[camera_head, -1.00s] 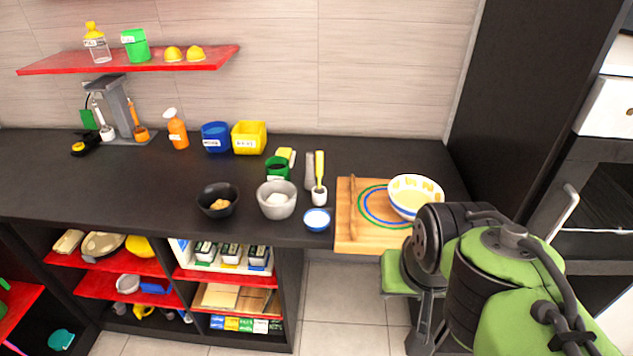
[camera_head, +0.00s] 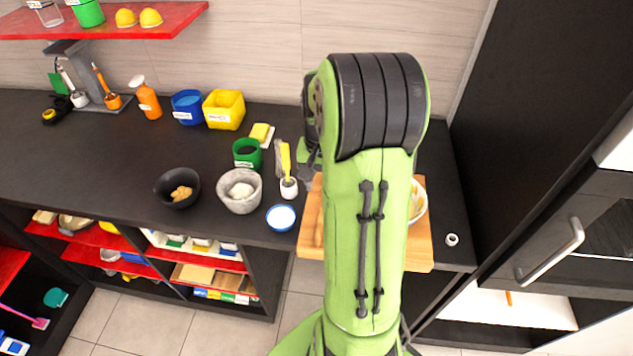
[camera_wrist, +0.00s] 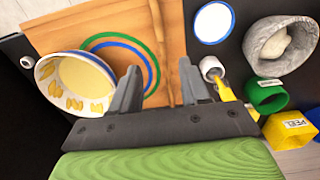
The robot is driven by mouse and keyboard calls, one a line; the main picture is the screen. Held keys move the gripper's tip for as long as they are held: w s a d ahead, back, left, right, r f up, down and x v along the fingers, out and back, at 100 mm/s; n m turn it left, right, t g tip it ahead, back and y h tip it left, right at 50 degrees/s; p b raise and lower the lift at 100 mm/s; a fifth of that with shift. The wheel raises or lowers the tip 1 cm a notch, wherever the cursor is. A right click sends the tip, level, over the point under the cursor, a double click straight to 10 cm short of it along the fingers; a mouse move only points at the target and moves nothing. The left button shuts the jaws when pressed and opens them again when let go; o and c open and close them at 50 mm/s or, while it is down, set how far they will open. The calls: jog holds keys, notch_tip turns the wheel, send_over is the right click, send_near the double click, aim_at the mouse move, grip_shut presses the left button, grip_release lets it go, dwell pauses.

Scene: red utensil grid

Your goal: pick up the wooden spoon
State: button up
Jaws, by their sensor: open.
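The wooden spoon (camera_wrist: 160,42) lies on the wooden cutting board (camera_wrist: 60,32) in the wrist view. It runs from the top edge of that view down between the two fingers. My gripper (camera_wrist: 160,82) is open, with one dark finger on each side of the spoon's line. The fingers look apart from the spoon; the height between them is hard to tell. In the head view my green arm covers most of the board (camera_head: 418,255) and hides most or all of the spoon.
A patterned bowl (camera_wrist: 78,82) stands on the board, left of the spoon in the wrist view. To the right are a small blue-rimmed dish (camera_wrist: 215,24), a grey stone bowl (camera_wrist: 280,44), a green cup (camera_wrist: 266,96) and a white holder with a yellow-handled tool (camera_wrist: 226,90).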

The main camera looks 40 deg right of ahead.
jog(key=b, duration=0.1)
send_over(320, 218)
jog(key=f, duration=0.8)
jog(key=shift+d, duration=0.2)
jog(key=f, duration=0.5)
jog(key=shift+s+a+b, duration=0.1)
jog(key=shift+a+b, duration=0.15)
jog(key=shift+b, duration=0.05)
jog(key=shift+d+f, duration=0.1)
jog(key=shift+f, duration=0.15)
jog(key=shift+c, duration=1.2)
grip_shut()
